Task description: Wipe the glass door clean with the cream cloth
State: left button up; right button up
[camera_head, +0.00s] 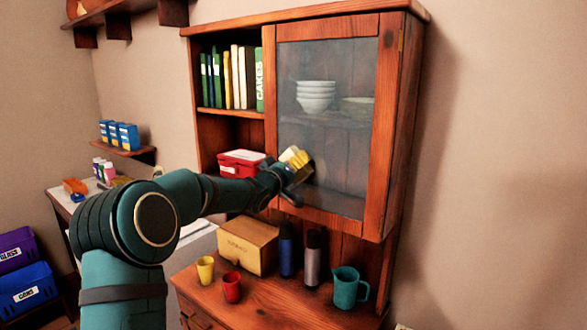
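The glass door (337,75) is the wood-framed right front of the hutch. It is closed, and its pane looks hazy and grey, with white bowls and a plate showing dimly behind it. My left arm reaches in from the left to the lower left of the pane. My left gripper (296,174) is shut on the cream cloth (294,156), which sticks out at its top. The cloth is at or very near the glass; I cannot tell if it touches. The fingertips are dark and partly hidden. My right gripper is not in view.
Below the door, the counter (285,303) holds a cardboard box (247,245), a blue bottle (287,255), a grey bottle (312,265), a teal mug (346,287), a yellow cup (205,269) and a red cup (232,287). A red box (240,163) and books stand left of the door.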

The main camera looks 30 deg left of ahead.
aim_at(330, 170)
pick_arm(q)
jog(key=shift+d+f+b, duration=0.2)
jog(key=shift+d+b, duration=0.4)
jog(key=shift+d, duration=0.15)
jog(key=shift+d+r+b, duration=0.15)
jog(key=shift+d+b, duration=0.45)
jog(key=shift+d, duration=0.2)
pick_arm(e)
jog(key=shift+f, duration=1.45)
pick_arm(q)
jog(key=shift+s+d+b, duration=0.15)
jog(key=shift+d+b, duration=0.75)
jog(key=shift+b, duration=0.1)
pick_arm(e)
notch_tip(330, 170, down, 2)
pick_arm(q)
jog(key=shift+d+b, duration=0.9)
jog(key=shift+d, duration=0.05)
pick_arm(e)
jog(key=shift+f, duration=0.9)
